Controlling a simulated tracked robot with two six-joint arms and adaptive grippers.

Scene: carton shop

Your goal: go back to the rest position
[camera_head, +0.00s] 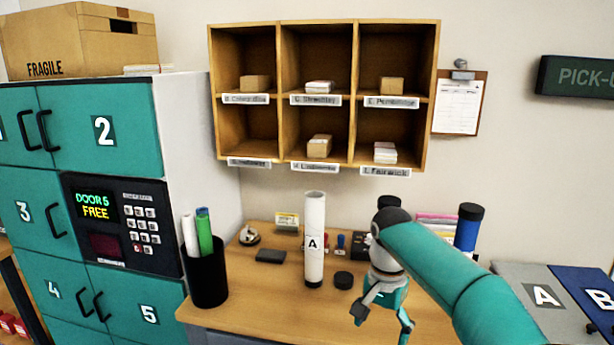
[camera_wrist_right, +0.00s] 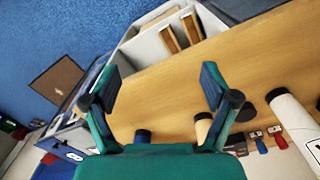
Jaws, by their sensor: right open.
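My right arm comes in from the lower right in the head view. Its teal and grey gripper (camera_head: 384,322) hangs over the right part of the wooden desk (camera_head: 255,290), fingers pointing down. The wrist view shows the same gripper (camera_wrist_right: 161,85) with its two fingers spread wide and nothing between them but the desk behind. It is apart from the white tube marked A (camera_head: 314,262), which stands upright to its left. My left gripper is in neither view.
A black cap (camera_head: 343,280) lies between the tube and my gripper. A black bin (camera_head: 208,278) with rolled tubes stands at the desk's left. A blue tube (camera_head: 468,232) stands behind my arm. Grey A (camera_head: 520,312) and blue B (camera_head: 588,285) surfaces lie right.

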